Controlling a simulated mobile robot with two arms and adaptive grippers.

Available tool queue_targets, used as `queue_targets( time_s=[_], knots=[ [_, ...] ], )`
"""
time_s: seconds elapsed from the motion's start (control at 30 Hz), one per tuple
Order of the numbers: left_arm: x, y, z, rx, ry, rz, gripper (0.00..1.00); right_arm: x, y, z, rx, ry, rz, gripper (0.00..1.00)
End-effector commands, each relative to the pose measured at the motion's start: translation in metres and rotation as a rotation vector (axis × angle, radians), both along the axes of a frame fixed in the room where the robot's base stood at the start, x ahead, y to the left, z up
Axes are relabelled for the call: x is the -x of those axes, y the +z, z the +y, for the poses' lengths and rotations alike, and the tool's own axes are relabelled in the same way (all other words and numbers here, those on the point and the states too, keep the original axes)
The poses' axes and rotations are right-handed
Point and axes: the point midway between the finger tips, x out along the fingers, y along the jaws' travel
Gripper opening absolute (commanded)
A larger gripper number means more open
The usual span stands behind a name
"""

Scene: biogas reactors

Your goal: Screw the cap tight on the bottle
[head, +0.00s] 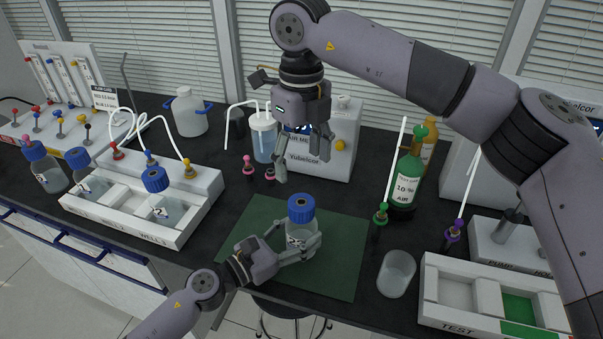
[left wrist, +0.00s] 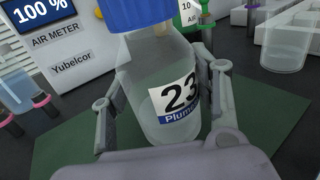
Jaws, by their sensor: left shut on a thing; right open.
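The bottle (head: 300,240) is clear glass and stands upright on the dark green mat (head: 343,262). The blue cap (head: 301,208) sits on top of its neck; I cannot tell how tight it is. My left gripper (head: 300,248) is shut around the bottle's body from the lower left. In the left wrist view the bottle (left wrist: 160,95) shows a label with "23" between the two fingers, and the lower part of the cap (left wrist: 140,12) is at the top edge. My right gripper (head: 301,158) is open and empty, above and behind the cap, pointing down.
An air meter (head: 335,150) and a lidded jar with a tube (head: 264,138) stand behind the mat. A clear beaker (head: 396,273) and a green bottle (head: 404,180) are on the right. A white rack with wells (head: 180,238) holds capped bottles on the left.

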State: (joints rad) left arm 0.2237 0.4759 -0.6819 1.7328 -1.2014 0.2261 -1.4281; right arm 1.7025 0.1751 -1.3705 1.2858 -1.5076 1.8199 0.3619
Motion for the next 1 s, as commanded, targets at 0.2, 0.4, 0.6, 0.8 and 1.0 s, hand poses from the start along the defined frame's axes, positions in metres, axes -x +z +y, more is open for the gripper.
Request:
queue_targets(
  time_s=[0.2, 0.4, 0.6, 0.8, 1.0],
  knots=[
    [0.0005, -0.0008, -0.0002, 0.0, -0.001, 0.001, 0.0, 0.0004, 0.0038, 0.0, 0.0, 0.001, 0.001, 0.67],
    [0.0005, -0.0007, -0.0002, 0.0, -0.001, 0.001, 0.61, 0.0003, 0.0036, 0.0, 0.0, 0.0, 0.001, 0.67],
    [0.0002, -0.0004, 0.0, -0.001, -0.001, 0.001, 0.75, 0.0002, 0.0035, -0.0001, 0.0, 0.0, 0.001, 0.67],
    [0.0001, -0.0001, 0.0, 0.0, 0.0, 0.0, 0.79, 0.0001, 0.0034, -0.0001, 0.0, 0.0, 0.001, 0.67],
    [0.0008, -0.0003, 0.001, -0.001, 0.0, 0.001, 0.79, 0.0002, 0.0034, -0.0002, 0.0, 0.0, 0.001, 0.67]
  ],
)
